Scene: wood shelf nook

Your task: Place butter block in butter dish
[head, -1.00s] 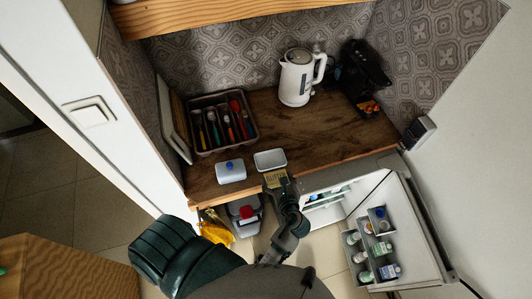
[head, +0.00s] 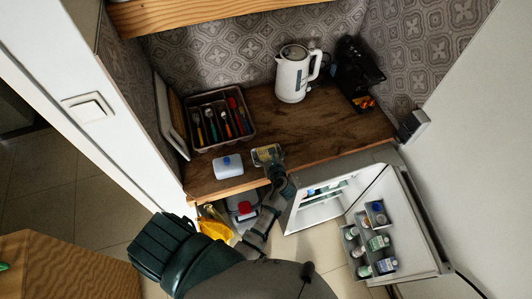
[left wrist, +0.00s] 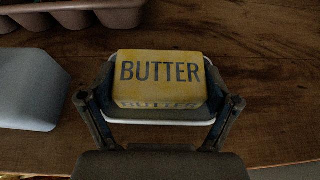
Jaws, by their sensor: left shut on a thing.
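The yellow butter block (left wrist: 160,78), lettered BUTTER, is between the fingers of my left gripper (left wrist: 160,95) in the left wrist view. The gripper is shut on it. The head view shows the block (head: 267,153) with my left gripper (head: 269,160) at the counter's front. The pale butter dish (left wrist: 160,119) is directly under the block, and its rim shows around the block's sides and front. I cannot tell whether the block touches the dish floor. The dish lid (head: 228,168), with a blue knob, lies to the left. My right gripper is not in view.
A cutlery tray (head: 221,121) and a white kettle (head: 292,75) stand behind on the wooden counter (head: 320,130). A dark coffee machine (head: 357,75) is at the back right. The open fridge door (head: 412,225) stands below right. The counter's middle is clear.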

